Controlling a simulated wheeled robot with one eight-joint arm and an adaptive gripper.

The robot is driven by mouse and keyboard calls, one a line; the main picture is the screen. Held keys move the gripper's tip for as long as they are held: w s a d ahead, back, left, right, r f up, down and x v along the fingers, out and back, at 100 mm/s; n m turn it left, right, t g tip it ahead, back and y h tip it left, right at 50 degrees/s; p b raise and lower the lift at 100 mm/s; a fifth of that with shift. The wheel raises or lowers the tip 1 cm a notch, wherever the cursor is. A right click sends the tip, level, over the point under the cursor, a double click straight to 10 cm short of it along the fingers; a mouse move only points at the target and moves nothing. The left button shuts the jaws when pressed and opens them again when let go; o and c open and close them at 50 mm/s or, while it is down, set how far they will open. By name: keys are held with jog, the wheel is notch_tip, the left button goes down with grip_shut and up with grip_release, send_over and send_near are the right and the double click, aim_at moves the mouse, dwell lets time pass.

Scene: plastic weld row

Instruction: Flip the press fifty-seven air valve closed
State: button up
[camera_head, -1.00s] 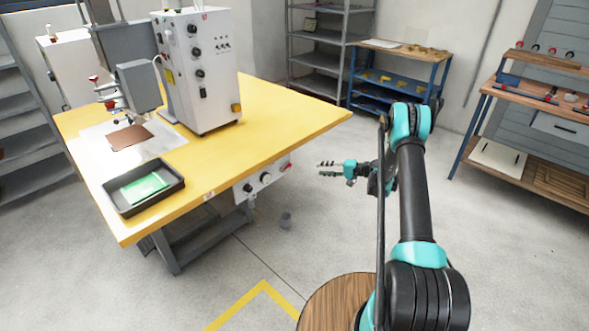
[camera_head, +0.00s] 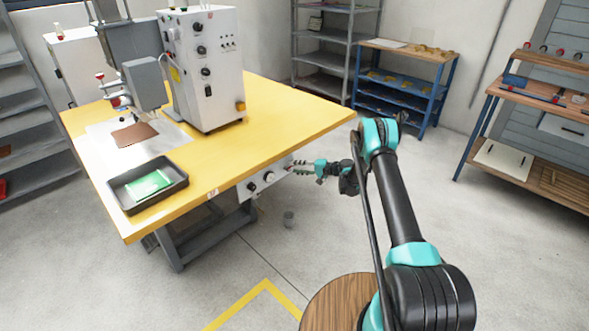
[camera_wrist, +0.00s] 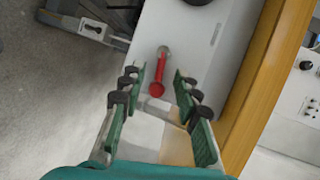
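The air valve (camera_wrist: 159,74) shows in the wrist view as a red lever on a pale metal fitting, on the white control panel (camera_wrist: 205,50). Its lever runs from the fitting down the picture, with its rounded red end nearest me. In the head view the panel (camera_head: 254,188) hangs under the table's front edge; the valve is too small and covered there to make out. My gripper (camera_head: 296,167) is at the panel's right end. In the wrist view my gripper (camera_wrist: 159,82) is open, with one green finger either side of the lever and gaps on both sides.
The yellow table edge (camera_wrist: 256,85) runs close along the right finger in the wrist view. A black tray (camera_head: 180,184) and a white press cabinet (camera_head: 218,90) stand on the table. The floor to the right is open.

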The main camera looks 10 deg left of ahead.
jog(key=shift+x, duration=0.85)
jog(key=shift+c, duration=0.2)
grip_shut()
